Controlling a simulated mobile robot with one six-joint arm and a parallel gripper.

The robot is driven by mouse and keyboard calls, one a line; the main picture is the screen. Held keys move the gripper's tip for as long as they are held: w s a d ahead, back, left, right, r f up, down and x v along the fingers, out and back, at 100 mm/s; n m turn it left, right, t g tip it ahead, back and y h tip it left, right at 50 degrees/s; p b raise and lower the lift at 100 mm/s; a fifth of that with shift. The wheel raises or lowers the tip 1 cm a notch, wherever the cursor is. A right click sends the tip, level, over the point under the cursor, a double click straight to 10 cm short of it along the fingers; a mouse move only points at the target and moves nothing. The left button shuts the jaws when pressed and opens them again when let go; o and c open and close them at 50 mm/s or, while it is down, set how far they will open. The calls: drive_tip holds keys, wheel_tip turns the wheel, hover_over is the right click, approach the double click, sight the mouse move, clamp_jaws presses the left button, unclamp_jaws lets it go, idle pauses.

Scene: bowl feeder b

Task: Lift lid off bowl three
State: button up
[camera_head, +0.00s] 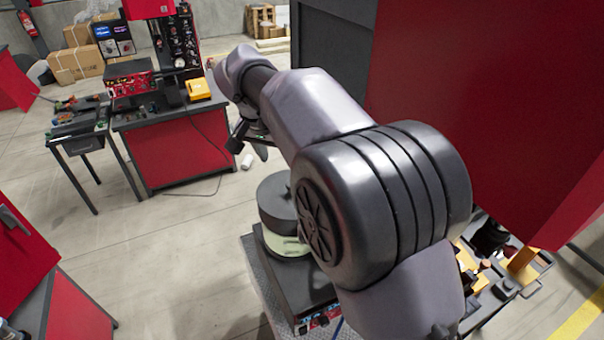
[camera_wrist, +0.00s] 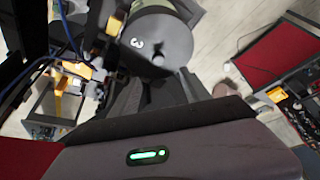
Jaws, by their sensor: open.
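The lid (camera_head: 276,198) is a dark grey round cap on a pale green bowl (camera_head: 282,243). The bowl stands on a dark feeder base (camera_head: 300,280), partly hidden behind my arm. In the wrist view the lid (camera_wrist: 168,38) shows a white number 3, with a small dark spot near its lower edge. My gripper (camera_head: 250,143) is up and to the left of the lid in the head view, apart from it. In the wrist view the two dark fingers of my gripper (camera_wrist: 156,88) are spread, with nothing visible between them, below the lid in the picture.
A red bench with equipment (camera_head: 172,150) and a small dark table (camera_head: 85,125) stand at the back left. A tall red cabinet (camera_head: 470,110) is close on the right. Yellow and dark parts (camera_head: 485,270) lie below it. Open floor (camera_head: 180,240) lies left of the bowl.

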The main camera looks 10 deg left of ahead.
drive_tip(key=x, duration=0.6)
drive_tip(key=p+x, duration=0.1)
drive_tip(key=x, duration=0.2)
drive_tip(key=shift+w, duration=0.35)
drive_tip(key=shift+f, duration=0.25)
drive_tip(key=x, duration=0.1)
drive_tip(key=p+x, duration=0.2)
drive_tip(key=x, duration=0.1)
drive_tip(key=shift+d+f, duration=0.1)
drive_tip(key=shift+d, duration=0.25)
drive_tip(key=shift+w+f, duration=0.3)
drive_tip(key=shift+s+r, duration=0.1)
drive_tip(key=shift+s, duration=0.05)
drive_tip(key=shift+c, duration=0.4)
drive_tip(key=shift+s, duration=0.15)
drive_tip(key=c, duration=0.4)
clamp_jaws()
